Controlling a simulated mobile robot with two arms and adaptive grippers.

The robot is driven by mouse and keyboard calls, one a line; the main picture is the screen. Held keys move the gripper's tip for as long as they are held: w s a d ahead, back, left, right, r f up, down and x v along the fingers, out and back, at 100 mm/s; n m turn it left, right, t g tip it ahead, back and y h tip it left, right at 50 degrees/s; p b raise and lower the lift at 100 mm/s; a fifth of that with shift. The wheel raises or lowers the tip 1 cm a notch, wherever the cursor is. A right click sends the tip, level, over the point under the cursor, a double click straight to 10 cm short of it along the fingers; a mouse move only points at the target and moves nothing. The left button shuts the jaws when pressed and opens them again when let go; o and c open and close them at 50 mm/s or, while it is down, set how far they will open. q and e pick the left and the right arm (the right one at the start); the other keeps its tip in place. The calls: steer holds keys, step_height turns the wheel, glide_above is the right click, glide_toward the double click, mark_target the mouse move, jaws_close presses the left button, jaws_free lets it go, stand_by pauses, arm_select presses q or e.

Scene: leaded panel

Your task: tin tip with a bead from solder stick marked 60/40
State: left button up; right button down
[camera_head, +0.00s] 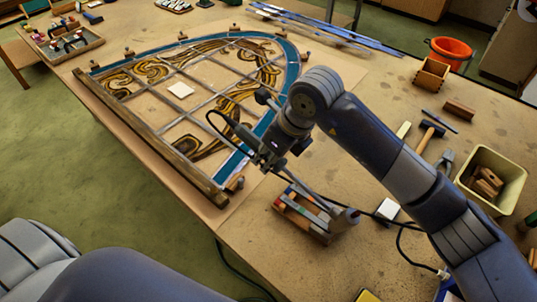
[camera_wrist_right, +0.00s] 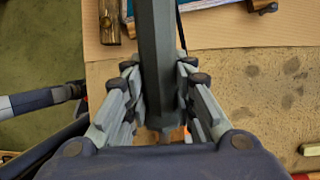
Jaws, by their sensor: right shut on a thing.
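My right gripper (camera_head: 264,148) is above the near right corner of the leaded panel (camera_head: 204,97). It is shut on a dark grey bar-shaped tool, likely the soldering iron (camera_wrist_right: 157,60), which runs between the fingers in the wrist view. The wooden rack (camera_head: 318,237) holds several solder sticks (camera_head: 296,203) with coloured marks. The lettering is too small to read, so I cannot tell which is 60/40. My left gripper is out of view.
A white block (camera_head: 387,208) lies right of the rack, with a black cord beside it. A hammer (camera_head: 430,132), pliers (camera_head: 444,163) and a cream bin (camera_head: 496,180) of wood pieces are further right. An orange bucket (camera_head: 449,51) stands beyond the bench.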

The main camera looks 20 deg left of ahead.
steer(key=shift+b, duration=0.4)
stand_by(0.8)
steer(key=shift+r, duration=0.65)
steer(key=shift+r+p, duration=0.95)
steer(key=shift+r, duration=1.45)
